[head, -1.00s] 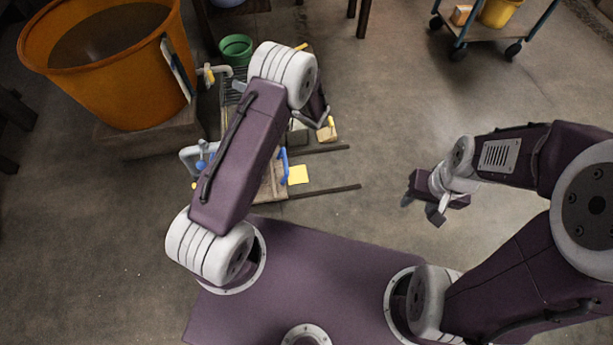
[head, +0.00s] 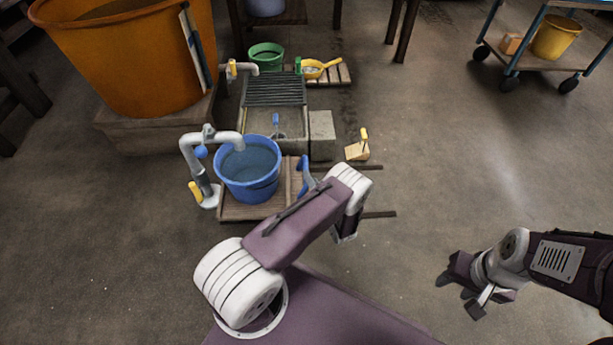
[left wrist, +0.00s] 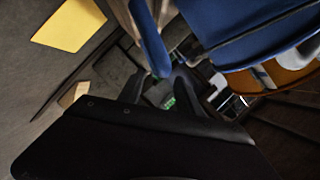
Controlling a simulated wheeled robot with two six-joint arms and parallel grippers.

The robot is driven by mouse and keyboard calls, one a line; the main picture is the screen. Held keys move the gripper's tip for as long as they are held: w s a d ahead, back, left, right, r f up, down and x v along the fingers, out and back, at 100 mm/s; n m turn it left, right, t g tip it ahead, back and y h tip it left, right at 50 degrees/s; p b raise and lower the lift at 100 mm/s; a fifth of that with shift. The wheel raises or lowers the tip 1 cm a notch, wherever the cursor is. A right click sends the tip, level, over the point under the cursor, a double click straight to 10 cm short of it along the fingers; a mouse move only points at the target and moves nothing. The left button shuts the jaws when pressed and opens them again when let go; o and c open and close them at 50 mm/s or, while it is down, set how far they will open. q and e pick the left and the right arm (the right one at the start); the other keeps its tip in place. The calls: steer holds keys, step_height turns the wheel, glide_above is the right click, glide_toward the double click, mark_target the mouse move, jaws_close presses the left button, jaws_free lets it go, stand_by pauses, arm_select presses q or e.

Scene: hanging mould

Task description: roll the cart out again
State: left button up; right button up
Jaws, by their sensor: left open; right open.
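The cart (head: 233,211) is a low wooden slatted platform beside a grey pipe with a spout (head: 225,137). A blue bucket (head: 252,192) stands on the cart with its rim under the spout; it seems to hold water. A blue upright handle (head: 304,172) rises at the cart's right side. In the left wrist view a blue bar (left wrist: 150,42), probably this handle, points between the open fingers of my left gripper (left wrist: 158,92); I cannot tell if they touch. In the head view my left arm mostly hides that gripper. My right gripper (head: 460,297) is open and empty above the floor.
Two dark rails (head: 379,214) run right from the cart. A wooden block with a yellow-handled tool (head: 357,152) lies beyond them. Behind stand a grated stone basin (head: 275,90) and a big orange tub (head: 125,70). The floor at right is clear up to a wheeled trolley (head: 550,64).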

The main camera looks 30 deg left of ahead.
arm_select(q)
steer(key=b+x, duration=0.2)
steer(key=x, duration=0.1)
steer(key=b+x, duration=0.1)
steer(key=x, duration=0.1)
steer(key=shift+f, duration=0.35)
steer(key=shift+w+a+r, duration=0.1)
steer(key=shift+w+a, duration=0.2)
steer(key=shift+r, duration=0.1)
arm_select(e)
step_height(320, 180, down, 5)
steer(key=shift+r, duration=0.2)
arm_select(q)
jaws_close()
